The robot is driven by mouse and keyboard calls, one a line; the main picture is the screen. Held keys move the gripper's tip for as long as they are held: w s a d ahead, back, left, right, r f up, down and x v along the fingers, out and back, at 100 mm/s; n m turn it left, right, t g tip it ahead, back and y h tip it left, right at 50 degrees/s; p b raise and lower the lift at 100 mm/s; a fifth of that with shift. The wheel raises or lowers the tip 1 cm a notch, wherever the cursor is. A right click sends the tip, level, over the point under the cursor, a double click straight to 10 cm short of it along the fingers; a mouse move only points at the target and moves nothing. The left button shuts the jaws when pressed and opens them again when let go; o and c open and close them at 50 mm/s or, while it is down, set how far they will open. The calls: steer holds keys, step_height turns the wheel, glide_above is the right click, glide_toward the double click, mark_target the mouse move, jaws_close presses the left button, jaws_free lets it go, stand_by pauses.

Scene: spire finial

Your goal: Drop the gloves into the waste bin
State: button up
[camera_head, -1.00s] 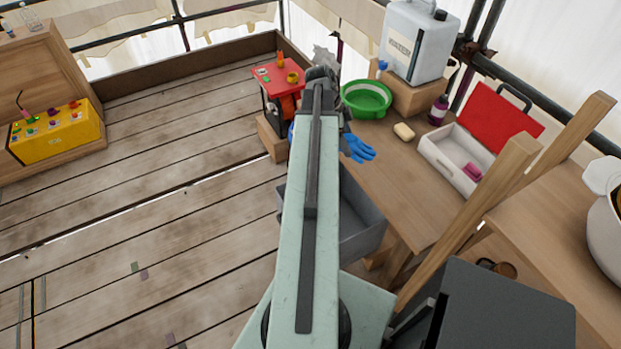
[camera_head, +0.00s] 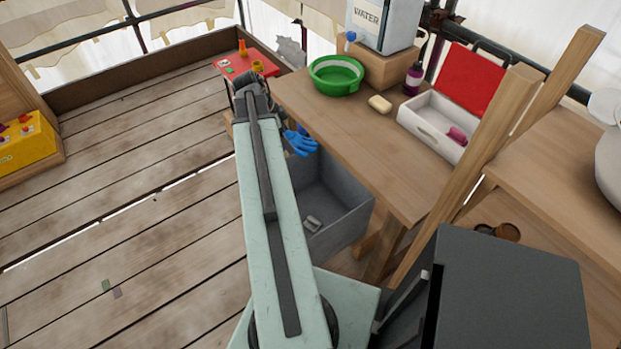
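The blue gloves (camera_head: 301,143) hang just right of the end of my arm, at the far end of the grey waste bin. My gripper (camera_head: 262,103) is mostly hidden by my arm; its fingers cannot be seen clearly. The gloves have moved along with it, so it appears shut on them. The open grey waste bin (camera_head: 352,215) stands on the floor beside the bench, right of my arm. A small grey piece (camera_head: 312,223) lies inside it. My arm hides the bin's left side.
The wooden bench (camera_head: 350,137) carries a green basin (camera_head: 336,76), a soap bar (camera_head: 380,104), a purple bottle (camera_head: 413,79) and an open white-and-red case (camera_head: 434,127). A red table (camera_head: 232,67) stands beyond my gripper. Wooden posts (camera_head: 480,140) rise at right.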

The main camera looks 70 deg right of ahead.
steer(key=a+b+x, duration=0.2)
steer(key=b+x, duration=1.7)
steer(key=x, duration=0.3)
steer(key=shift+s+a+f, duration=0.3)
steer(key=shift+f, duration=0.15)
steer(key=o, duration=1.4)
steer(key=p+v, duration=0.7)
steer(key=shift+w+r, duration=0.2)
steer(key=shift+r, duration=0.15)
